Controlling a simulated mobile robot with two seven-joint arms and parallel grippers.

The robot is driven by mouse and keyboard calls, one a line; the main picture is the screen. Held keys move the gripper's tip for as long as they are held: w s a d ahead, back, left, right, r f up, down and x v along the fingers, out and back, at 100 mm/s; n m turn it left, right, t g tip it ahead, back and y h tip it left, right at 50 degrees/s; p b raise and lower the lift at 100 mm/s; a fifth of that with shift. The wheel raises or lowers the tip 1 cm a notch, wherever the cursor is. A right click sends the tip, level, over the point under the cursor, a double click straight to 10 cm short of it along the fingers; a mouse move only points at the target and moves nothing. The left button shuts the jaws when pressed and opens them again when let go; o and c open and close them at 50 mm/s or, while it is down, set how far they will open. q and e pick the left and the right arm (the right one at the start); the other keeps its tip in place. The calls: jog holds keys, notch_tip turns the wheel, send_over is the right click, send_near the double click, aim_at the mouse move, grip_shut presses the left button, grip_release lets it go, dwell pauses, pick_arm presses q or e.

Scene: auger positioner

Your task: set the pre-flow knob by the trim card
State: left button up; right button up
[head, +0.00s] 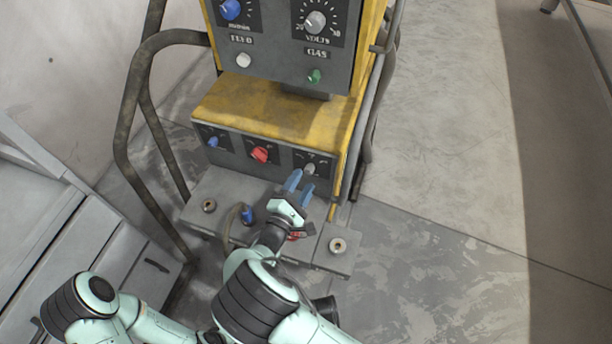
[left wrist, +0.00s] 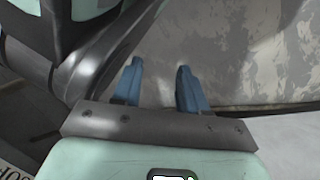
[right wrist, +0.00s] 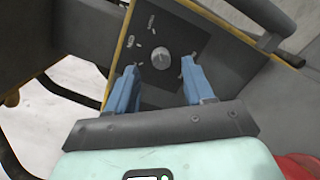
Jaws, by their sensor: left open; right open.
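A small grey knob (head: 309,168) sits on the right dial of the lower yellow unit's front panel. Its label is too small to read, so I cannot confirm that it is the pre-flow knob. My right gripper (head: 300,185) is open just in front of this dial. In the right wrist view the grey knob (right wrist: 161,60) shows beyond and between the open fingers of the right gripper (right wrist: 158,82), apart from them. My left gripper (left wrist: 160,85) is open and empty over bare floor in the left wrist view. I cannot make out a trim card.
The same panel has a red knob (head: 260,154) in the middle and a blue knob (head: 213,142) at left. The upper box (head: 285,55) has several knobs. A grey ledge (head: 230,190) with sockets lies below. Bent tube rails (head: 128,130) flank the machine. Floor at right is clear.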

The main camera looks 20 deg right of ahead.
aim_at(308, 173)
jog(key=shift+b+x, duration=0.35)
jog(key=shift+x, duration=1.4)
pick_arm(q)
jog(key=shift+s+a+f+g, duration=0.1)
jog(key=shift+s+f+g, duration=0.3)
jog(key=shift+s+f, duration=0.4)
jog(key=shift+s+r, duration=0.1)
jog(key=shift+r, duration=0.05)
